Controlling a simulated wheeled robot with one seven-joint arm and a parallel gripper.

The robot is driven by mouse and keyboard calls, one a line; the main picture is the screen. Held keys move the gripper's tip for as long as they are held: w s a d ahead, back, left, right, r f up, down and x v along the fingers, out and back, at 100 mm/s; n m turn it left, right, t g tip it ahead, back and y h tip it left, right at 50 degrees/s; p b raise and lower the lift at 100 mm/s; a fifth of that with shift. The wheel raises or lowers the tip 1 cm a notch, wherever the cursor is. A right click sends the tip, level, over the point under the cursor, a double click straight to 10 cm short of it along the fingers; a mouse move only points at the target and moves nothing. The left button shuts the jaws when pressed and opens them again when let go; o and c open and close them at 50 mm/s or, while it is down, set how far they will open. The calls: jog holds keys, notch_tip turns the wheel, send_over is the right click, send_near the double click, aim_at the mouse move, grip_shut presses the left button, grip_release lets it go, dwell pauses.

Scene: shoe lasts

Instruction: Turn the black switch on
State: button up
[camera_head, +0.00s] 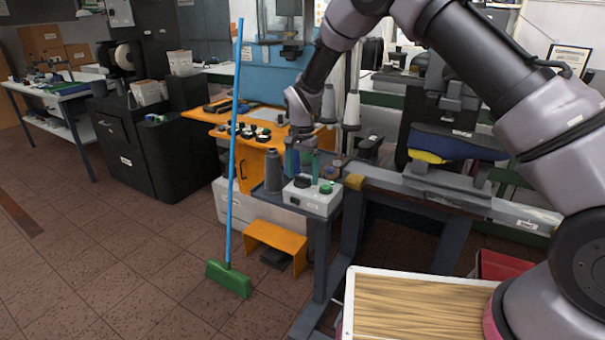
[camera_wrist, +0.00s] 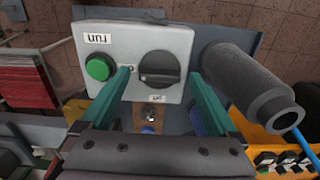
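The black switch (camera_wrist: 156,69) is a round rotary knob on a light grey control box (camera_wrist: 180,32). In the head view the switch (camera_head: 302,182) is small on top of the box (camera_head: 314,203). My gripper (camera_wrist: 160,76) is open, with green fingers. In the wrist view its fingertips appear on the left and right of the switch. In the head view my gripper (camera_head: 303,160) is above the box, pointing down. I cannot tell whether the fingertips touch the knob. Nothing is held. A label beside the knob is too small to read.
A green button (camera_wrist: 99,67) is close to the left fingertip, near a "run" label (camera_wrist: 95,39). A blue-handled broom (camera_head: 234,150) stands left of the bench. A wooden-topped tray (camera_head: 420,305) is in front.

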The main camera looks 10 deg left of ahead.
notch_tip(320, 180, up, 11)
dwell(0.6)
